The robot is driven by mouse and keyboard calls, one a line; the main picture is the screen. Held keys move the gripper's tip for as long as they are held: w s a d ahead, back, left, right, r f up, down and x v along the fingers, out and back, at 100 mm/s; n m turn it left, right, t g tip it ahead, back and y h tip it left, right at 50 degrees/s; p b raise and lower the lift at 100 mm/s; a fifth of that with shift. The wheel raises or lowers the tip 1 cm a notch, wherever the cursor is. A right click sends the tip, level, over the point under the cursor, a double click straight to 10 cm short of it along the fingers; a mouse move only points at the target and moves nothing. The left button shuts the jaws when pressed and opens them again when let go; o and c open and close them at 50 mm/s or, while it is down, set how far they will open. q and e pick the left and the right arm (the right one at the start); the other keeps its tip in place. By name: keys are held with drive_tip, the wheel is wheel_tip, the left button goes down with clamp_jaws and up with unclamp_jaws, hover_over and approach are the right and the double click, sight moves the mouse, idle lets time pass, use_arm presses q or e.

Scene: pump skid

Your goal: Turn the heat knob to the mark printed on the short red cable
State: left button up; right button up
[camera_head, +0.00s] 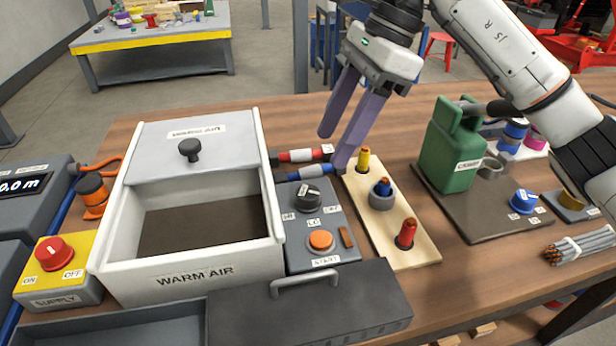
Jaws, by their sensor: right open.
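The heat knob (308,195) is black with a pale pointer line and sits on the grey control panel (342,262), right of the white warm air box. Small labels stand around it; the one in front reads LO, the others are hard to read. A short red cable (297,156) lies behind the panel, with a white tag (327,149) at its right end; its print is too small to read. My right gripper (337,150) is open and empty, with purple fingers pointing down just above the cable's right end, behind and right of the knob. My left gripper is out of view.
A blue cable (314,171) lies beside the red one. The warm air box (190,277), wooden holder (420,256) with yellow, blue and red pieces, and green canister (450,150) crowd the bench. An orange start button (321,240) is in front of the knob.

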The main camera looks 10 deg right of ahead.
sight(308, 191)
drive_tip(key=x, duration=0.8)
drive_tip(key=shift+s+a+f, duration=0.1)
drive_tip(key=shift+s+f, duration=0.05)
drive_tip(key=shift+f, duration=0.05)
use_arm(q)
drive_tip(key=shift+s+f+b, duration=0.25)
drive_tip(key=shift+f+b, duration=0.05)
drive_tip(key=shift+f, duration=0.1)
use_arm(e)
drive_tip(key=shift+a+f, duration=0.3)
drive_tip(key=shift+f, duration=0.35)
drive_tip(key=c, duration=1)
drive_tip(key=shift+c, duration=0.2)
